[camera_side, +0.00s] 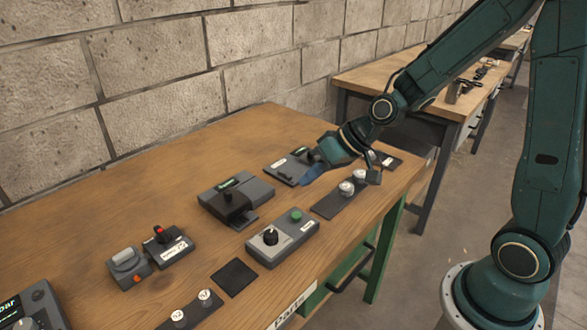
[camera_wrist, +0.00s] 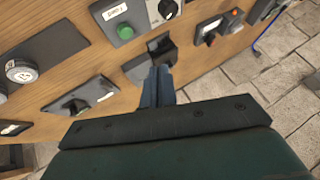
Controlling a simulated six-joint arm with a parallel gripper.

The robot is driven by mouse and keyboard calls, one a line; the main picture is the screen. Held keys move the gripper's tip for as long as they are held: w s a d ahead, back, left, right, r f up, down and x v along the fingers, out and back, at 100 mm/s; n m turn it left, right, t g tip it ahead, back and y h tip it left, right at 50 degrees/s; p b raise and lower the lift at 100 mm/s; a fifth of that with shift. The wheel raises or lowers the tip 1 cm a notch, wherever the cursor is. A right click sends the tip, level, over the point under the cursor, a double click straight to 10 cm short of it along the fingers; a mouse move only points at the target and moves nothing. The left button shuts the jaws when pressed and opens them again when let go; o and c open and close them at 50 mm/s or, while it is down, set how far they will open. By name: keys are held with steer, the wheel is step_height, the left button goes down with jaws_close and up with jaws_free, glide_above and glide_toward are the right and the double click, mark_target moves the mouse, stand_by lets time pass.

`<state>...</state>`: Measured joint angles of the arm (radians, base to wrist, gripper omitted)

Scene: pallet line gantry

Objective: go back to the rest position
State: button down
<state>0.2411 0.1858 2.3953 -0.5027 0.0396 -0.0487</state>
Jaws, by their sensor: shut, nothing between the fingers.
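My gripper (camera_side: 312,174) is over the far right part of the wooden table, pointing down and left, close to a dark plate with a small lever (camera_side: 290,166). Its blue fingers (camera_wrist: 158,80) are together and empty in the wrist view. The fingertips appear in front of a dark box with a black lever (camera_wrist: 148,60); that box also stands left of my gripper in the side view (camera_side: 222,196). I cannot tell the exact height of the fingertips above the table. No marker of a rest position shows.
A control box with a green button and black knob (camera_side: 283,240) stands near the front edge. A strip with white knobs (camera_side: 330,206) lies near my gripper. A red-topped switch (camera_side: 168,246) is farther left. A block wall (camera_side: 160,75) runs behind the table (camera_side: 130,180).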

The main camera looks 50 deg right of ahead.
steer(key=s+d+r+h, duration=0.1)
steer(key=s+r, duration=0.3)
steer(key=s, duration=0.3)
steer(key=s+d+r+h, duration=0.1)
steer(key=s+r+h, duration=0.1)
steer(key=s+r, duration=0.2)
steer(key=s+d+r+g+h, duration=0.1)
steer(key=s+r, duration=0.3)
steer(key=s, duration=0.6)
steer(key=shift+d+r, duration=0.2)
steer(key=shift+r, duration=0.05)
steer(key=shift+s, duration=0.1)
